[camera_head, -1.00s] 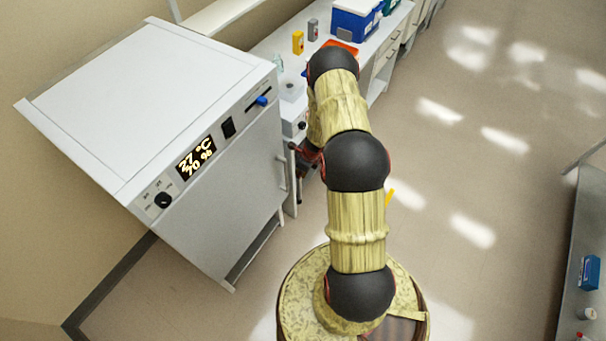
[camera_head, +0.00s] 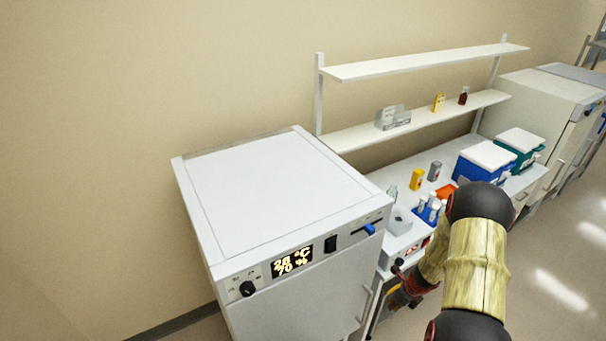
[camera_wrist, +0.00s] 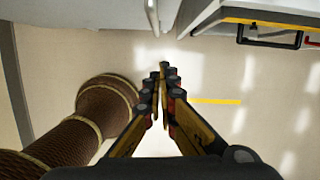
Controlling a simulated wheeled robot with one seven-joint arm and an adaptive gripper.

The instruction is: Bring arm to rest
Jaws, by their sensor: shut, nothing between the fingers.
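My arm rises at the lower right of the head view, a chain of black joints and yellowish links, folded beside the white cabinet. My gripper (camera_wrist: 162,74) shows in the wrist view with its fingertips together and nothing between them. It points down toward the beige floor, beside my own brown base column. In the head view only part of the gripper (camera_head: 404,296) shows, low by the cabinet's right side and partly behind my arm.
The white cabinet (camera_head: 265,190) has a display reading 28 °C and 70 %. Right of it, a bench holds a yellow bottle (camera_head: 417,180), a grey bottle (camera_head: 435,171), a blue box (camera_head: 485,163) and a green box (camera_head: 520,146). Shelves (camera_head: 430,62) hang above. Open floor (camera_head: 560,255) lies right.

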